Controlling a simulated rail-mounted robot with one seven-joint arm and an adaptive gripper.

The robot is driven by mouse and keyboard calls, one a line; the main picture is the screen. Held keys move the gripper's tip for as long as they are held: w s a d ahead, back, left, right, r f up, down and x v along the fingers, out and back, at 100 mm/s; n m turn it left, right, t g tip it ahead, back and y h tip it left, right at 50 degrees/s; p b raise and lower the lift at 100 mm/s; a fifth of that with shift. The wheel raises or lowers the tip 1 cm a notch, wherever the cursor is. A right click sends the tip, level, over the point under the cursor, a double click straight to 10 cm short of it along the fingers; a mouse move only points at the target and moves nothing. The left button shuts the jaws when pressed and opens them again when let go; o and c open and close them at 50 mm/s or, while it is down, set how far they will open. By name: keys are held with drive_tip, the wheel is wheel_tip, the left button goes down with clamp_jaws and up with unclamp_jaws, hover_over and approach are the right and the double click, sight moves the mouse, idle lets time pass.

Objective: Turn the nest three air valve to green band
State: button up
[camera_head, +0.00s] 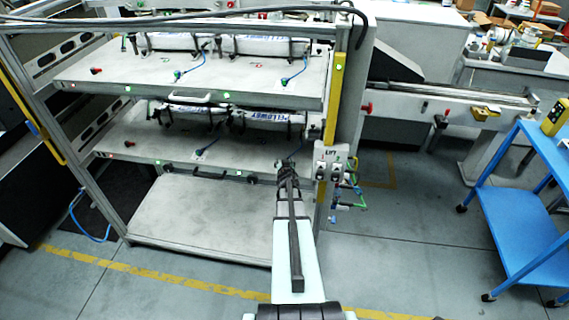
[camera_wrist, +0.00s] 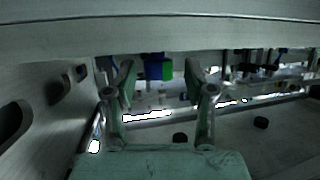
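My gripper (camera_head: 287,170) is in front of the right part of the lower loaded shelf (camera_head: 180,148) in the head view. In the wrist view its two fingers (camera_wrist: 160,72) stand apart with a gap between them. A small block with a green face and a blue side (camera_wrist: 158,68) shows beyond the fingertips, within that gap. It looks like a valve part, but I cannot tell which nest it belongs to. No contact with it is visible. In the head view my gripper hides this spot.
The metal rack holds white labelled packs (camera_head: 270,46) on its shelves. A control box marked LIFT (camera_head: 332,163) with hoses stands just right of my gripper. A shelf edge (camera_wrist: 160,35) spans above the fingers in the wrist view. A blue cart (camera_head: 515,200) stands right.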

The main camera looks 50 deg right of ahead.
drive_tip(key=shift+s+a, duration=0.1)
drive_tip(key=v, duration=1.1)
drive_tip(key=shift+s+a+r, duration=0.2)
drive_tip(key=shift+a+r, duration=0.05)
